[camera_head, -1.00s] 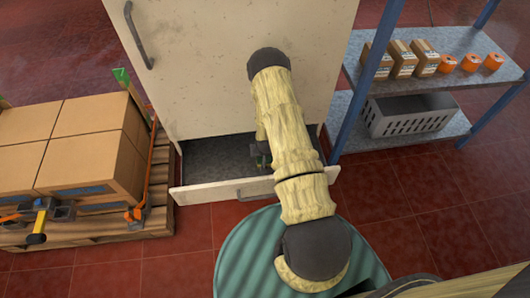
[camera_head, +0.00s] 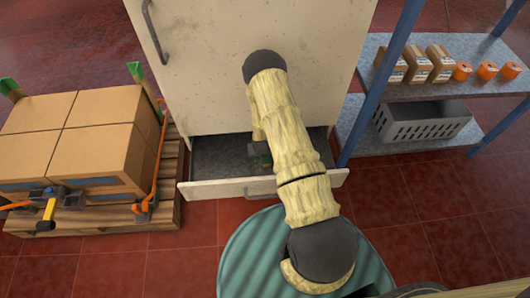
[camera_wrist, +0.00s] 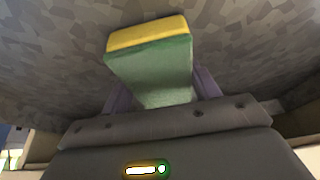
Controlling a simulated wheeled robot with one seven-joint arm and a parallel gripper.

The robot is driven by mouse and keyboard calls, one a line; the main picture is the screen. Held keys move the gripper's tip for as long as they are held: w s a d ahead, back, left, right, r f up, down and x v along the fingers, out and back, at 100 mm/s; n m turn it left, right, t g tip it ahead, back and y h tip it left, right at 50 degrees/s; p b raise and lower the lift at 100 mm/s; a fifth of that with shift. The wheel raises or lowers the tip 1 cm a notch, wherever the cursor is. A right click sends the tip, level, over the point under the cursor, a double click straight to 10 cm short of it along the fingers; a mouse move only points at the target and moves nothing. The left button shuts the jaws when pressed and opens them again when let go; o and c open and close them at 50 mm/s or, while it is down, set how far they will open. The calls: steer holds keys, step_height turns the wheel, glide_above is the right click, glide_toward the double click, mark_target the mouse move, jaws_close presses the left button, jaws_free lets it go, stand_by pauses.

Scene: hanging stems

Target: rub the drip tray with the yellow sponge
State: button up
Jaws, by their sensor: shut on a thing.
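The yellow sponge (camera_wrist: 148,34) has a green side facing the wrist camera. My gripper (camera_wrist: 162,84) is shut on it, one purple-grey finger on each side. The pulled-out tray (camera_head: 205,158), which looks like the drip tray, is at the foot of the pale cabinet, with a grey speckled floor and a pale front with a handle. In the head view my gripper (camera_head: 260,161) is down inside the tray, mostly hidden by my arm. In the wrist view the grey speckled tray floor (camera_wrist: 255,40) lies close beyond the sponge. I cannot tell whether they touch.
The pale cabinet (camera_head: 230,90) stands right behind the tray. A pallet (camera_head: 120,238) with cardboard boxes (camera_head: 70,145) is at left. A blue-posted shelf (camera_head: 440,90) with small boxes, orange rolls and a grey crate (camera_head: 425,118) is at right. Red floor shows between them.

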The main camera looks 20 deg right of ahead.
mark_target(248, 158)
steer(key=shift+w+a+f, duration=0.1)
steer(key=shift+w+a, duration=0.05)
steer(key=shift+a, duration=0.45)
steer(key=shift+w+a, duration=0.15)
steer(key=shift+a, duration=0.4)
steer(key=shift+w+a, duration=0.25)
steer(key=shift+a, duration=0.6)
steer(key=shift+w+a, duration=0.25)
steer(key=shift+a, duration=0.55)
steer(key=shift+s+d+p, duration=0.15)
steer(key=shift+s+d, duration=0.15)
steer(key=shift+d, duration=0.6)
steer(key=shift+s+d+p, duration=0.15)
steer(key=shift+s+d, duration=0.15)
steer(key=shift+d, duration=0.55)
steer(key=shift+d, duration=0.1)
steer(key=shift+s+d+p, duration=0.2)
steer(key=shift+d, duration=0.55)
steer(key=shift+s+d+p, duration=0.15)
steer(key=shift+d, duration=0.55)
